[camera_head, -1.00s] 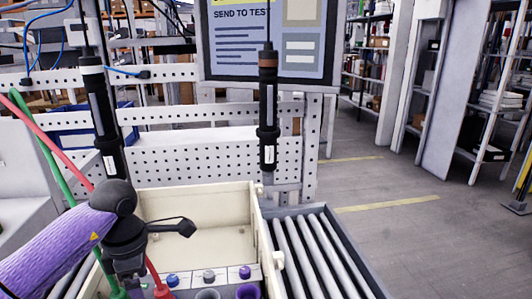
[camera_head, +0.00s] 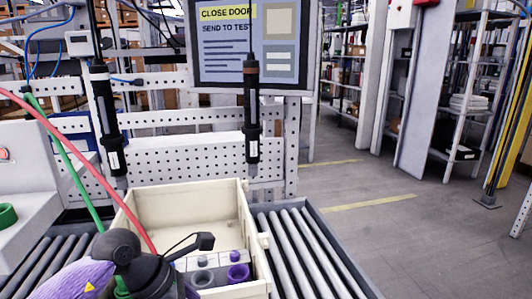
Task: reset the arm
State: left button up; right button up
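My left arm, in a purple sleeve, comes in at the bottom left with a black wrist. My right gripper is not in view. Two black screwdrivers hang upright from cables: the left screwdriver (camera_head: 105,120) and the right screwdriver (camera_head: 251,120). Neither is touched by a gripper.
The cream bin (camera_head: 190,192) stands on the roller conveyor (camera_head: 305,250) and holds a purple and a grey round part (camera_head: 238,268). A perforated rail frame and a screen (camera_head: 250,45) stand behind. Red and green cables cross at left. Open floor lies right.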

pick_arm(q)
jog(key=s+d+r+n+t+h, duration=0.2)
jog(key=d+r+n+t+h, duration=0.4)
jog(key=d+r+n+h, duration=0.45)
jog(key=a+f+n+t+y, duration=0.5)
jog(key=n+y, duration=0.3)
jog(key=n, duration=0.6)
jog(key=a+f+n+t+y, duration=0.5)
jog(key=n+y, duration=0.3)
jog(key=n, duration=0.6)
jog(key=s+a+f+n+g, duration=0.1)
jog(key=s+f+n+g, duration=0.5)
jog(key=s, duration=0.5)
jog(key=s+a+f+n+g, duration=0.2)
jog(key=s+f+n+g, duration=0.1)
jog(key=s+f+g, duration=0.65)
jog(key=s+f, duration=0.3)
jog(key=f, duration=1.2)
jog(key=s+a+f+g, duration=0.1)
jog(key=s+a+f, duration=0.2)
jog(key=s+f, duration=0.7)
jog(key=s, duration=0.3)
jog(key=shift+s+f+y, duration=0.35)
jog(key=shift+s+f, duration=0.05)
